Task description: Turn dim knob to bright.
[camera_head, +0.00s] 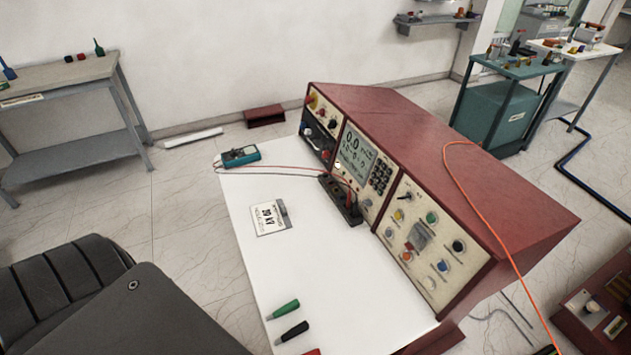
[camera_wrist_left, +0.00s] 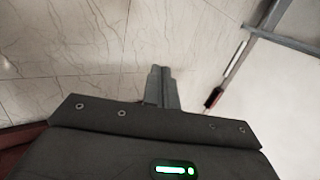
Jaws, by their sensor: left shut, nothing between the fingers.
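The red console (camera_head: 450,120) stands on a white tabletop with its cream control panels facing left. Its near panel carries a black pointer knob (camera_head: 407,196), a green knob (camera_head: 432,217), a black knob (camera_head: 458,245) and several other coloured controls. The labels are too small to read, so I cannot tell which is the dim knob. My left gripper (camera_wrist_left: 162,72) shows in the left wrist view, shut and empty above the tiled floor, with no knob near it. It is not visible in the head view. My right gripper is in neither view.
An orange cable (camera_head: 480,205) drapes over the console. A red box with a pale knob (camera_head: 592,307) stands lower right.

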